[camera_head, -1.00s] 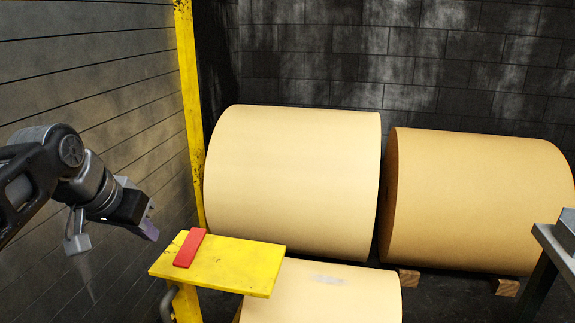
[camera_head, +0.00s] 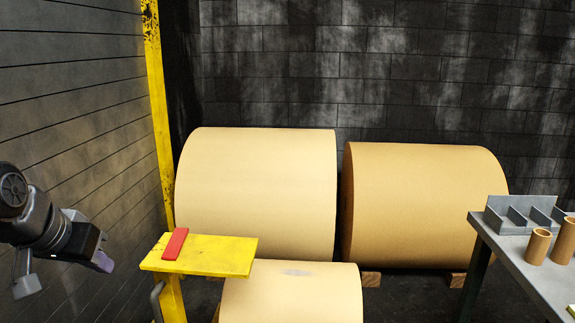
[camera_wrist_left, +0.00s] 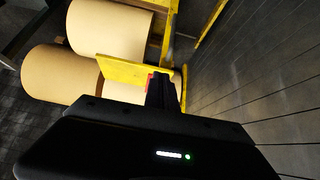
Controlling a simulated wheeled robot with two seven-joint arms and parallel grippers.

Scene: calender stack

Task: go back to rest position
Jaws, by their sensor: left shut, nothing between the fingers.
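My left gripper (camera_head: 104,262) is at the left edge of the head view, with its fingers shut and nothing between them. It is in the air to the left of the yellow platform (camera_head: 225,262), clear of it. A flat red block (camera_head: 175,244) lies on the left part of that platform. In the left wrist view, the gripper's fingers (camera_wrist_left: 162,90) show dark in front of the platform (camera_wrist_left: 121,70), and only a sliver of the red block (camera_wrist_left: 150,82) shows beside them. My right gripper is in neither view.
A yellow post (camera_head: 158,110) and a panelled wall (camera_head: 75,110) are at the left. A grey table (camera_head: 535,270) with a divided rack (camera_head: 520,213) and brown tubes (camera_head: 538,246) is at the right.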

